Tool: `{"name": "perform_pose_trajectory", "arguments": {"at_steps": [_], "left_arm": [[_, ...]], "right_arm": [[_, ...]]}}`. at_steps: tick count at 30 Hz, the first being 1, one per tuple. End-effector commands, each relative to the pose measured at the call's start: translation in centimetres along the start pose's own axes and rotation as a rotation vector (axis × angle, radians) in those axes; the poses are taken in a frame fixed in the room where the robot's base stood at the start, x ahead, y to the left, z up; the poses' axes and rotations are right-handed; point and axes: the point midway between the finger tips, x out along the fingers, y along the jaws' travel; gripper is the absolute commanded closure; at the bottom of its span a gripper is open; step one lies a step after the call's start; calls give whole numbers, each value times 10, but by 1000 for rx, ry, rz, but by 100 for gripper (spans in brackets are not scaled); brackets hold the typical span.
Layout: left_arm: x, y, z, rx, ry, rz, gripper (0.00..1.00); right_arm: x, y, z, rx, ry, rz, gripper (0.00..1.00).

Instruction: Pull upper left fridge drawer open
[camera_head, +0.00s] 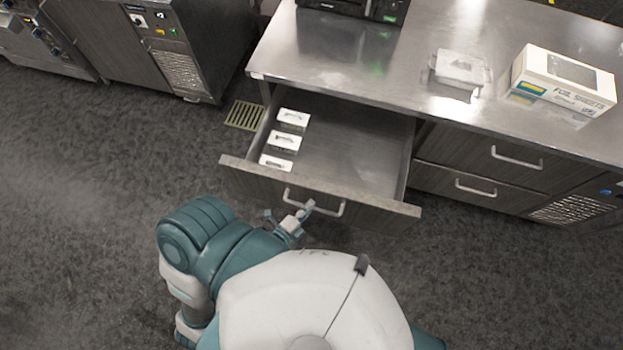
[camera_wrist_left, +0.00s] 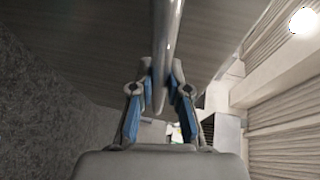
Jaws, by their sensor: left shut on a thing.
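The upper left fridge drawer (camera_head: 340,150) is pulled well out from under the steel counter in the head view. Its front panel (camera_head: 380,213) carries a curved metal bar handle (camera_head: 330,211). My left gripper (camera_head: 304,211) is at the left part of this handle and is shut on it. In the left wrist view the handle (camera_wrist_left: 166,45) runs between the two blue-padded fingers (camera_wrist_left: 158,97). My right gripper is not in view.
Several small white-labelled items (camera_head: 286,141) lie along the drawer's left side. Two closed drawers with handles (camera_head: 516,158) are to the right. The floor at left is clear.

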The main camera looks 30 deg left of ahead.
Motion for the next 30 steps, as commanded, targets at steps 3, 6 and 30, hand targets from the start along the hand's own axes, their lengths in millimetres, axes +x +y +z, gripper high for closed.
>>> {"name": "perform_pose_trajectory", "arguments": {"at_steps": [3, 6, 30], "left_arm": [[-17, 10, -11, -5, 2, 18, 100], [-25, 11, -14, -3, 2, 17, 100], [-32, 11, -15, -1, 1, 10, 59]], "right_arm": [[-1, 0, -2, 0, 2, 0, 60], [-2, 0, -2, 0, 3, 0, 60], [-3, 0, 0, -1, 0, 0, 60]]}}
